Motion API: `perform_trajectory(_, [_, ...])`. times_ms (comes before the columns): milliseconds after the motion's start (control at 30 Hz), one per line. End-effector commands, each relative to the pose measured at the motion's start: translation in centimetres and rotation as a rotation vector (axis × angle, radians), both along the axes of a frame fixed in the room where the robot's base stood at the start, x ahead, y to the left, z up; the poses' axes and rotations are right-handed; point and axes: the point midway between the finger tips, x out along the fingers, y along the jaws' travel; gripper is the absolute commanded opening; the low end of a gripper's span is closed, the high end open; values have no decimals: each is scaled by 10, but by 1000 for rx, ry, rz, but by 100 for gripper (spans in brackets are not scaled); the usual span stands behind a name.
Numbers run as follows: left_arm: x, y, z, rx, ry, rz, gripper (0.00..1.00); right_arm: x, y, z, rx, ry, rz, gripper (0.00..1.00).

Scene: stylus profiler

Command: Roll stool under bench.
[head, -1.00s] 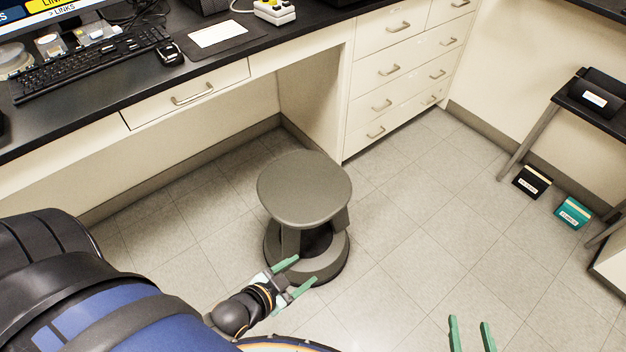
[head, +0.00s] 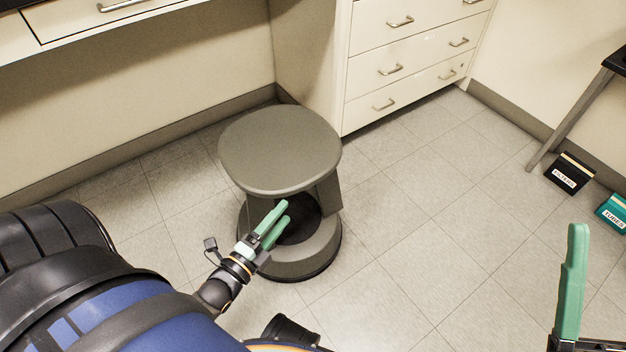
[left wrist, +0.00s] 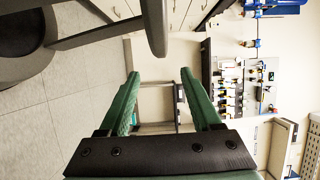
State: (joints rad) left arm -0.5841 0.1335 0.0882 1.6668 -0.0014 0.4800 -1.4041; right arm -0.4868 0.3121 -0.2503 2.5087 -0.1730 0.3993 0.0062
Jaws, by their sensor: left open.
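The stool (head: 280,150) is grey, with a rounded square seat on a wide round base. It stands upright on the tiled floor, in front of the knee space under the bench (head: 185,28). My left gripper (head: 284,211) is open and empty, below seat height in front of the stool's base opening; I cannot tell whether it touches. In the left wrist view, its two green fingers (left wrist: 160,75) are apart with nothing between them, and part of the stool (left wrist: 25,70) shows at upper left. My right gripper (head: 573,240) is at the lower right, away from the stool, partly cut off.
Bench drawers (head: 405,60) stand behind and right of the stool. A black box (head: 570,173) and a teal box (head: 613,212) lie on the floor by a side table leg (head: 570,120). The floor right of the stool is clear.

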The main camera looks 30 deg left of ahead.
Motion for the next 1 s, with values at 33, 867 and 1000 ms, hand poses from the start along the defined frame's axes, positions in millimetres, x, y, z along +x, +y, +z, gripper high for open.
perform_trajectory(33, [3,1,-2,7,-6,0,65,-1,0,-2,-1,-6,2,62])
perform_trajectory(867, [123,0,0,6,-3,-1,65,2,6,-49,-40,10,-16,62])
perform_trajectory(1000, [124,0,0,6,-1,-1,65,2,6,-49,-41,10,-16,62])
